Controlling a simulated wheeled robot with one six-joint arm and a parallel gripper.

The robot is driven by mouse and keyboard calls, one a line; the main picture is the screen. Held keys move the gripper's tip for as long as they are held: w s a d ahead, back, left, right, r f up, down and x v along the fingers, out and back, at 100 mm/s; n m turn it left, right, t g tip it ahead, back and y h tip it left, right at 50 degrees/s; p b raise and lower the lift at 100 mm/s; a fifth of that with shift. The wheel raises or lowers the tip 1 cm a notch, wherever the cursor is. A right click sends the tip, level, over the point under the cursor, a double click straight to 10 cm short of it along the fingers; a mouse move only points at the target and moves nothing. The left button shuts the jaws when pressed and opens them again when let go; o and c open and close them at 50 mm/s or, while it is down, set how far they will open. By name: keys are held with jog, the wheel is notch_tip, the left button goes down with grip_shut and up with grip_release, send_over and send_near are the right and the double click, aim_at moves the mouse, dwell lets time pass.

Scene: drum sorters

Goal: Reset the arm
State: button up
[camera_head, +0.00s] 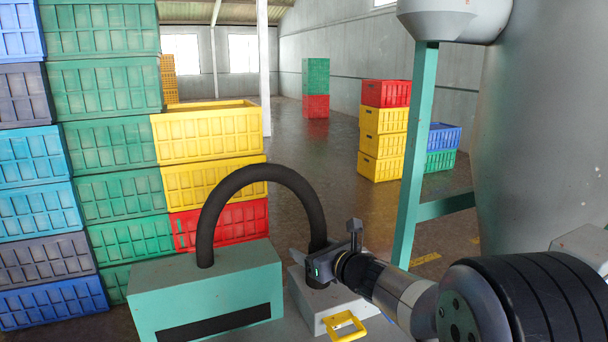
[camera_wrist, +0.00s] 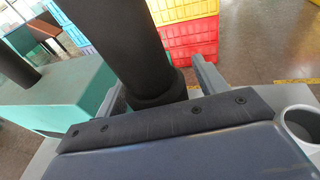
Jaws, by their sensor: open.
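My gripper (camera_head: 312,262) is at the right-hand lower end of a thick black hose (camera_head: 262,170), low over a pale grey box (camera_head: 315,305). In the wrist view its two fingers (camera_wrist: 158,74) are spread apart, one on each side of the hose (camera_wrist: 140,50). I cannot tell whether either finger touches the hose. The hose arches over from a teal box (camera_head: 205,285) on the left. My arm reaches in from the lower right.
A yellow handle (camera_head: 344,327) sits on the grey box. Crate stacks (camera_head: 110,140) stand close on the left. A teal post (camera_head: 412,160) and a large grey drum (camera_head: 545,140) stand right. More crates (camera_head: 383,130) stand farther back on open floor.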

jog(key=shift+f, duration=0.1)
jog(key=shift+f+b, duration=0.35)
jog(key=shift+b, duration=0.15)
jog(key=shift+s+d, duration=0.3)
jog(key=v, duration=0.9)
jog(key=shift+s+r, duration=0.1)
jog(key=shift+r, duration=0.05)
jog(key=shift+s+d, duration=0.15)
jog(key=shift+s, duration=0.1)
jog(key=x, duration=1)
jog(key=r+p, duration=0.2)
jog(key=p, duration=0.1)
jog(key=shift+w+r, duration=0.2)
jog(key=shift+r, duration=0.2)
notch_tip(320, 180, up, 2)
jog(key=shift+r+p, duration=0.1)
jog(key=shift+p, duration=1.05)
jog(key=shift+f+p, duration=0.2)
jog(key=shift+p, duration=0.1)
